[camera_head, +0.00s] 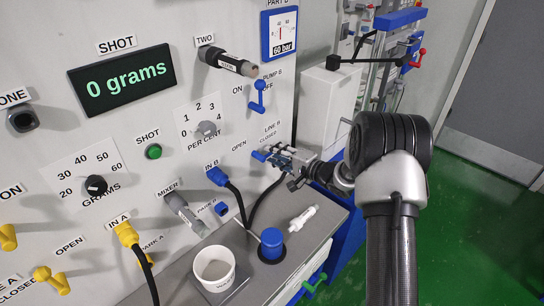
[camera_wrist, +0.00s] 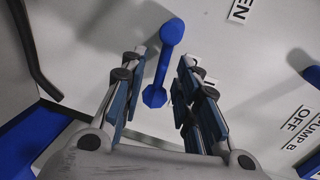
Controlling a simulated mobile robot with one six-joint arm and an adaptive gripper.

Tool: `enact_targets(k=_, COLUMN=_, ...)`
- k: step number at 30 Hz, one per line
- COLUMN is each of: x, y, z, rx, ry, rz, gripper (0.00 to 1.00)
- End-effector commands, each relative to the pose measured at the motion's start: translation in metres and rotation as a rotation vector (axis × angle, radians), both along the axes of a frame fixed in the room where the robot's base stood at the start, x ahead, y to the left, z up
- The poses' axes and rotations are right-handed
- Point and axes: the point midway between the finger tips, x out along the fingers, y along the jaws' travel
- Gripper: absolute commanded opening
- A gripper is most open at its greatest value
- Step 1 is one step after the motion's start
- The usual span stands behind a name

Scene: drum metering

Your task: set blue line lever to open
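The blue line B lever (camera_head: 259,156) is on the panel, below the "CLOSED" label and right of the "OPEN" label (camera_head: 239,146). My gripper (camera_head: 274,153) is right at it and partly covers it in the head view. In the wrist view the blue lever (camera_wrist: 162,63) lies between my two fingers, with a gap visible on both sides. The fingers are apart and hold nothing. Part of a label is hidden behind the right finger there. I cannot tell the lever's exact setting.
The blue pump B lever (camera_head: 259,96) is above, with its "OFF" label (camera_wrist: 297,142) in the wrist view. A blue connector (camera_head: 216,176) with a black cable is left of my gripper. Below, a bench carries a white cup (camera_head: 214,268) and a blue-capped container (camera_head: 272,243).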

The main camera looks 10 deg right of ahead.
Motion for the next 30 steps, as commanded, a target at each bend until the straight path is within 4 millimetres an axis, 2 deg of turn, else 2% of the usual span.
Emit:
enact_targets(k=6, x=0.016, y=0.011, z=-0.004, rx=-0.001, ry=-0.001, rz=0.000, gripper=0.29)
enact_targets(k=15, x=0.017, y=0.012, z=-0.004, rx=0.000, ry=0.000, rz=-0.001, gripper=0.29)
enact_targets(k=28, x=0.017, y=0.012, z=-0.004, rx=0.000, ry=0.000, rz=-0.001, gripper=0.01)
enact_targets(k=30, x=0.017, y=0.012, z=-0.004, rx=0.000, ry=0.000, rz=-0.001, gripper=0.00)
